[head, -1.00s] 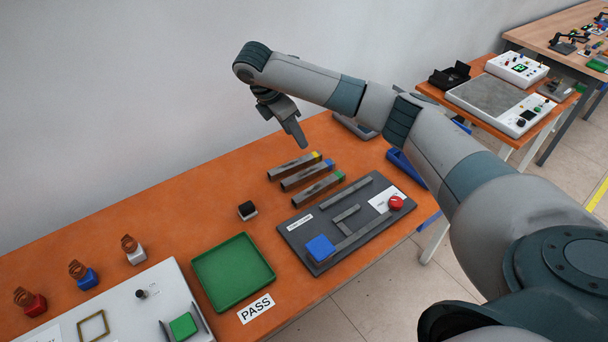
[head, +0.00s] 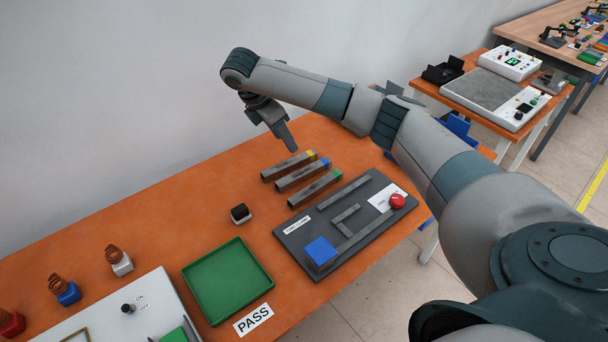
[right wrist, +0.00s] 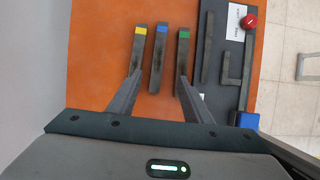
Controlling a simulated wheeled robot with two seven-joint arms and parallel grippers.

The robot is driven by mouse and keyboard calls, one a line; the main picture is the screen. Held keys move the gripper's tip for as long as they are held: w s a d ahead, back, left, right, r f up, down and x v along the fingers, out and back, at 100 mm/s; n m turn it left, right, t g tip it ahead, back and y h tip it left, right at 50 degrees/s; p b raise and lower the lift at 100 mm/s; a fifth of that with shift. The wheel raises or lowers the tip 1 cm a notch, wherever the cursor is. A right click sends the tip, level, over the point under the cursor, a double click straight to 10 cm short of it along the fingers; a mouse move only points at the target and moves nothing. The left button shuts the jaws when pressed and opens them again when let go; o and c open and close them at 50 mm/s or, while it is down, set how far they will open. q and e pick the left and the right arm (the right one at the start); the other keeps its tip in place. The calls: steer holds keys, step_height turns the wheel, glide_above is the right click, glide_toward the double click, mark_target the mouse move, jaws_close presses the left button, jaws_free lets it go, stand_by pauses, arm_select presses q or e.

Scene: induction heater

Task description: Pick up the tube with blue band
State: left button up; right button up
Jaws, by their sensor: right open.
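The tube with blue band (head: 302,176) lies on the orange table between two similar square tubes. It also shows in the right wrist view (right wrist: 158,62), between my fingers' lines and a little beyond their tips. The yellow-banded tube (head: 288,167) lies on its wall side and the green-banded tube (head: 314,189) on its other side. My right gripper (head: 291,148) hangs above the table by the tubes, pointing down. In the right wrist view my right gripper (right wrist: 158,75) is open and empty, its fingers spread wide. My left gripper is not in view.
A dark fixture plate (head: 290,237) with a blue block and red button lies near the tubes. A green tray (head: 187,272), a small black-topped block (head: 240,213) and coils on coloured bases stand leftward. The wall is behind the table.

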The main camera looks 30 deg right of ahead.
steer(key=p, duration=0.3)
glide_above(304, 171)
steer(key=a, duration=0.3)
steer(key=f, duration=1.1)
steer(key=shift+s+d, duration=0.2)
steer(key=shift+d+f+p, duration=0.25)
steer(key=shift+f+p, duration=0.15)
steer(key=shift+f, duration=0.1)
steer(key=p+x, duration=0.1)
steer(key=x, duration=0.2)
steer(key=shift+w+a, duration=0.1)
steer(key=shift+w, duration=0.05)
steer(key=shift+d+f, duration=0.2)
steer(key=shift+f, duration=0.3)
jaws_close()
